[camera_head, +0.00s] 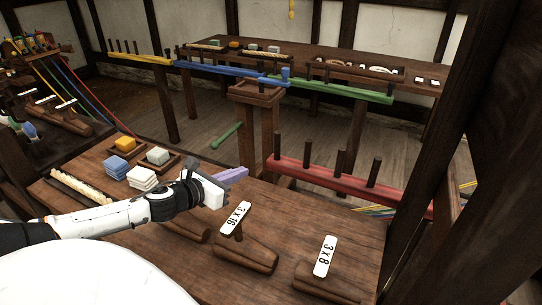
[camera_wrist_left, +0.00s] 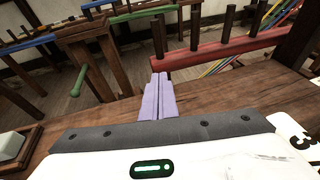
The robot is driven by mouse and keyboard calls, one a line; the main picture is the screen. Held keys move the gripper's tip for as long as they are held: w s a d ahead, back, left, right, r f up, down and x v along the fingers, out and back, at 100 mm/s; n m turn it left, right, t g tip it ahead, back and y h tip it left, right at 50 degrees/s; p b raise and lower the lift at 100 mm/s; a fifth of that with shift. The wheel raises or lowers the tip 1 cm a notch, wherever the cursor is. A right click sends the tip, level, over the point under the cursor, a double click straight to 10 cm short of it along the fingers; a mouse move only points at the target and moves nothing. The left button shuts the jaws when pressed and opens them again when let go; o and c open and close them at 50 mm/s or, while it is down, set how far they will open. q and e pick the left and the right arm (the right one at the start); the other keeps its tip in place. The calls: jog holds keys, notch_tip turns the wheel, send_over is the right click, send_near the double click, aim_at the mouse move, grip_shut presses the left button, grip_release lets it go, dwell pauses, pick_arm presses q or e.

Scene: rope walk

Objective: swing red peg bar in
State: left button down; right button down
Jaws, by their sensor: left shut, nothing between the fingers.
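The red peg bar (camera_head: 330,178) runs beyond the far edge of the table at the right, with several dark upright pegs on it. In the left wrist view the red bar (camera_wrist_left: 225,48) passes across the upper right, ahead of my fingertips and apart from them. My left gripper (camera_head: 234,173) has lilac fingers shut together and empty, above the table near its far edge. The shut fingers also show in the left wrist view (camera_wrist_left: 159,88). My right gripper is in neither view.
A blue bar (camera_head: 225,70), a green bar (camera_head: 335,90) and a yellow bar (camera_head: 140,58) stand farther back. On the near table are label stands marked 3 x 16 (camera_head: 235,217) and 3 x 8 (camera_head: 325,256). A dark post (camera_head: 440,130) rises at the right.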

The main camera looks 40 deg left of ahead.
pick_arm(q)
jog(key=shift+s+f, duration=0.15)
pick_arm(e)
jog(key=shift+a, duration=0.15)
pick_arm(q)
send_near(275, 157)
jog(key=x, duration=0.6)
jog(key=shift+b, duration=0.3)
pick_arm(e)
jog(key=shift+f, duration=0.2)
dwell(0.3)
